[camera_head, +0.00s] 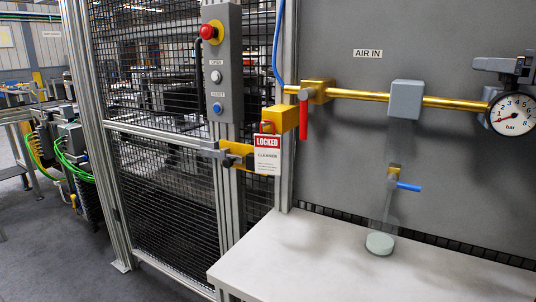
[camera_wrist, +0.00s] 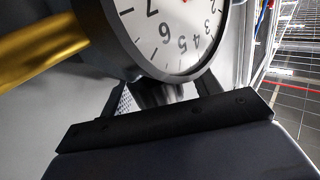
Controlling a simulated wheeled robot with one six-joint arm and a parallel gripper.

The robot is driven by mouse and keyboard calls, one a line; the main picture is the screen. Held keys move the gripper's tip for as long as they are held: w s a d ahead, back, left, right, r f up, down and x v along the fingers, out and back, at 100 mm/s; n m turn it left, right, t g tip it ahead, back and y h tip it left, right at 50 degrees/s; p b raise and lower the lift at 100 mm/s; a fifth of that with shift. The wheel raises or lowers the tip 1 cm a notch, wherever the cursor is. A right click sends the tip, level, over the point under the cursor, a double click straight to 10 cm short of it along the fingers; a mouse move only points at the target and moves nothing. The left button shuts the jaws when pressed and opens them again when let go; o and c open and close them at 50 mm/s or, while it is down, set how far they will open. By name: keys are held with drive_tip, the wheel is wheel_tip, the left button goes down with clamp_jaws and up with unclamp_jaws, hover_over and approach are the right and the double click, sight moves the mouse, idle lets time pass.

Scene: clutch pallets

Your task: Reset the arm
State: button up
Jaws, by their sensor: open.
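My gripper (camera_head: 512,72) is at the top right of the head view, just above the round pressure gauge (camera_head: 512,114). In the wrist view my gripper (camera_wrist: 165,122) shows as a dark bar across the lower middle. The gauge face (camera_wrist: 172,35) is close to it at the top, with its numbers upside down. My gripper is open, and I see nothing held in it. Its fingertips are mostly hidden, so I cannot tell whether it touches the gauge.
A brass pipe (camera_head: 350,94) with a grey block (camera_head: 406,99) and a red-handled valve (camera_head: 303,118) runs along the panel. A small blue-handled valve (camera_head: 406,186) is above a pale disc (camera_head: 380,243) on the white table (camera_head: 300,262). A LOCKED tag (camera_head: 267,155) hangs left.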

drive_tip(key=shift+s, duration=0.1)
drive_tip(key=v, duration=1.1)
drive_tip(key=x, duration=1.1)
drive_tip(key=shift+w+h, duration=0.2)
drive_tip(key=shift+h, duration=0.1)
drive_tip(key=shift+s+m+t+h, duration=0.1)
drive_tip(key=shift+m+t+h, duration=0.2)
drive_tip(key=shift+m+h, duration=0.7)
drive_tip(key=shift+d+m+h, duration=0.15)
drive_tip(key=shift+m+h, duration=0.35)
drive_tip(key=shift+h, duration=0.6)
drive_tip(key=m+h+p, duration=0.2)
drive_tip(key=h, duration=0.1)
drive_tip(key=m+h+p, duration=0.1)
drive_tip(key=shift+d+r+g+h, duration=0.25)
drive_tip(key=shift+r+g+h, duration=0.05)
drive_tip(key=shift+g+h, duration=0.1)
drive_tip(key=shift+d+m+h+p, duration=0.1)
drive_tip(key=shift+m+h+p, duration=0.35)
drive_tip(key=shift+p, duration=0.55)
drive_tip(key=m+h+p, duration=0.1)
drive_tip(key=p, duration=0.2)
drive_tip(key=shift+d+g+h, duration=0.15)
drive_tip(key=shift+g+h, duration=0.1)
drive_tip(key=shift+g, duration=0.15)
